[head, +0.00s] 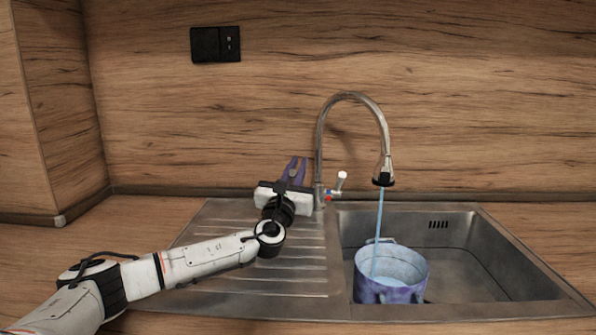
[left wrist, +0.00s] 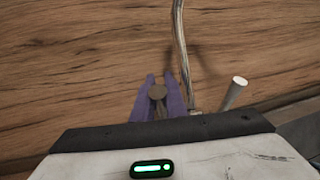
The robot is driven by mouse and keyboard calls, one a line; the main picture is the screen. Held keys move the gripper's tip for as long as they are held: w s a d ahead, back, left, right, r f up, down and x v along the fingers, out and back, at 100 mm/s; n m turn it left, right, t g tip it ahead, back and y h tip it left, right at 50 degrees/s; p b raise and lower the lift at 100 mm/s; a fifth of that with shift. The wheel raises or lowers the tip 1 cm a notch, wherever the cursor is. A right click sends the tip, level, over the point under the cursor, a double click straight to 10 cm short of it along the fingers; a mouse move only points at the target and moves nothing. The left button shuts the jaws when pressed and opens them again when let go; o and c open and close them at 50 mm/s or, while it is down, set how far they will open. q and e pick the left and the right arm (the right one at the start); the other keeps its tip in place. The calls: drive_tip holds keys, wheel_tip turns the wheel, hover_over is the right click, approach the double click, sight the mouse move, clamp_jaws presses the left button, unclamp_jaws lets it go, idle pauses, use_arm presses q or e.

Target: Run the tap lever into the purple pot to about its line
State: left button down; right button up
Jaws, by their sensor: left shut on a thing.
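The tap (head: 351,96) stands behind the sink, and a blue stream of water runs from its spout into the purple pot (head: 391,292). The pot stands upright in the basin with pale blue water inside; I cannot make out its line. A pale-tipped lever (head: 342,180) sticks up at the tap's base, also in the left wrist view (left wrist: 235,93), apart from my fingers. My left gripper (head: 294,168) is left of the tap base. My right gripper is out of view.
The ribbed steel drainboard (head: 225,224) lies under my left arm. The basin (head: 465,265) has room right of the pot. A black socket plate (head: 215,44) is on the wood splashback. Bare counter (head: 140,240) shows at left.

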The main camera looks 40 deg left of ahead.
sight(293, 179)
use_arm(q)
drive_tip(key=c, duration=1.8)
unclamp_jaws()
drive_tip(key=shift+o, duration=0.2)
drive_tip(key=v, duration=0.4)
drive_tip(key=shift+s+d+f, duration=0.1)
drive_tip(key=shift+s+f, duration=0.1)
drive_tip(key=shift+s, duration=0.05)
drive_tip(key=s+d, duration=0.5)
drive_tip(key=s, duration=0.6)
drive_tip(key=shift+d, duration=0.4)
